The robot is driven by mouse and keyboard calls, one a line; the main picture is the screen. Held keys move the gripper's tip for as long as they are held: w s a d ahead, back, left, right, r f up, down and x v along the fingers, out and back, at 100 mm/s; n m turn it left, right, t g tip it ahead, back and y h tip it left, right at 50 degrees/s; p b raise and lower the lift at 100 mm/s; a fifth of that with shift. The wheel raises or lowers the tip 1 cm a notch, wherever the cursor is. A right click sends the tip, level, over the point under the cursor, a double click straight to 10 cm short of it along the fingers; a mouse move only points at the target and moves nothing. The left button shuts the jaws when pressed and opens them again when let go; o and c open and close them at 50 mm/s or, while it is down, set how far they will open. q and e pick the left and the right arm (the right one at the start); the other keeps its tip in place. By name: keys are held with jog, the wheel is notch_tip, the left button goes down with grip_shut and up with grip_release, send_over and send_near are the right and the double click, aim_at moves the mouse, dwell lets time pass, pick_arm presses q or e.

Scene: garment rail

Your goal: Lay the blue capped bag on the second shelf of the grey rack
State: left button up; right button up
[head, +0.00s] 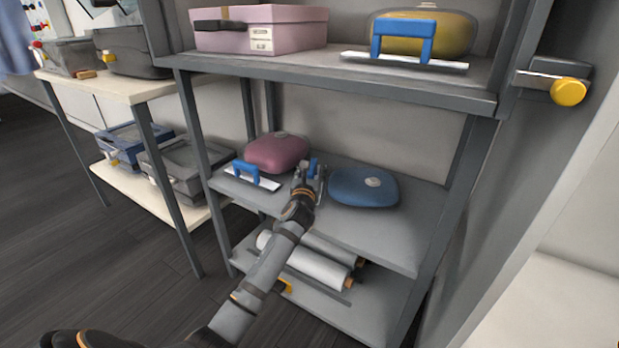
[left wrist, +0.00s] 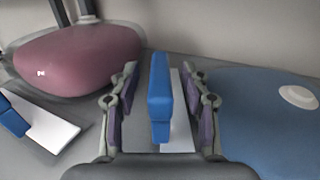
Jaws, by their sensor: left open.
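The blue capped bag (head: 364,187) lies flat on the middle visible shelf (head: 400,238) of the grey rack (head: 436,232), its pale cap upward. It also shows at the right of the left wrist view (left wrist: 262,125). My left gripper (head: 309,172) is over the same shelf, just left of the bag and apart from it. In the left wrist view its fingers (left wrist: 160,105) are open, one on each side of a blue-handled trowel (left wrist: 160,88), with gaps between them and the handle. My right gripper is not in view.
On the same shelf are a pink capped bag (head: 277,152) and another blue-handled trowel (head: 249,174). A pink case (head: 262,30), a yellow bag (head: 446,35) and a trowel are above. White rolls (head: 305,263) lie below. A yellow-knobbed fitting (head: 568,92) is at right.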

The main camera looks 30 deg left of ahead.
pick_arm(q)
jog(key=v, duration=1)
jog(key=shift+s+d+r, duration=0.1)
jog(key=shift+s, duration=0.3)
